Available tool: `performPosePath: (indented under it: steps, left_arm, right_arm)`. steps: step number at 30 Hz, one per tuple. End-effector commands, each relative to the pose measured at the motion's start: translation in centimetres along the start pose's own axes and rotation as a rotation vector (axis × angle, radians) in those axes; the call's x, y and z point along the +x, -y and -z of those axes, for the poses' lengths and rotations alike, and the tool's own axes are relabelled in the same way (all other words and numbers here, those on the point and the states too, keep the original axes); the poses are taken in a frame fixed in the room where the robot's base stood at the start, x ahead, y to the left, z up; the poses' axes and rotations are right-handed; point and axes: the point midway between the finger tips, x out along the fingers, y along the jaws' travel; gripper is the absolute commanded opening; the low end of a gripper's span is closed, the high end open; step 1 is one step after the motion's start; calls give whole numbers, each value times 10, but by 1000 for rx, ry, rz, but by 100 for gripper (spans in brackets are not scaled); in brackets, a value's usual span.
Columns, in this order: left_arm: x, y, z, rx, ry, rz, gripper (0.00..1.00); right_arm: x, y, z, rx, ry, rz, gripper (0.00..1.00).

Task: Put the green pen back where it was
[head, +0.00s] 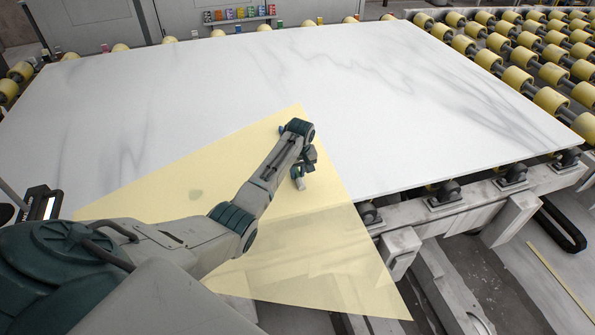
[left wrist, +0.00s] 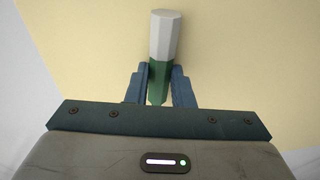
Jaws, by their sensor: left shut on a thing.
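My left gripper (head: 299,172) is over the near part of the white marble slab (head: 400,100). It is shut on the green pen (left wrist: 159,83), which has a green body and a whitish-grey end. In the left wrist view the pen lies between the two blue fingers (left wrist: 159,86), its pale end pointing away from the gripper. In the head view the pen is mostly hidden by the gripper and too small to make out well. I cannot tell whether it touches the surface below. My right gripper is not in view.
A pale yellow see-through area (head: 330,255) lies under my arm and extends past the slab's near edge. Yellow rollers (head: 515,80) flank the slab at the right. Several small colored items (head: 240,13) stand on a shelf behind. Most of the slab is bare.

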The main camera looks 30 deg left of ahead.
Motion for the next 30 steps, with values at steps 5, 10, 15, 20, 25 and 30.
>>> performPosePath:
  steps: [5,10,15,20,25,30]
  left_arm:
    - [2,0,0,0,0,0,39]
    - [2,0,0,0,0,0,43]
    - [-1,0,0,0,-1,0,43]
    - [-16,0,1,0,-3,-2,43]
    - [-51,0,2,-1,-5,-3,43]
    - [-86,0,1,-1,-3,-3,43]
  right_arm:
    - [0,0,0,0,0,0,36]
    - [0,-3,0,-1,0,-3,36]
    - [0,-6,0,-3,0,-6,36]
    - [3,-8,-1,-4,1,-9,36]
    - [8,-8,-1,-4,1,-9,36]
    - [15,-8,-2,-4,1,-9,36]
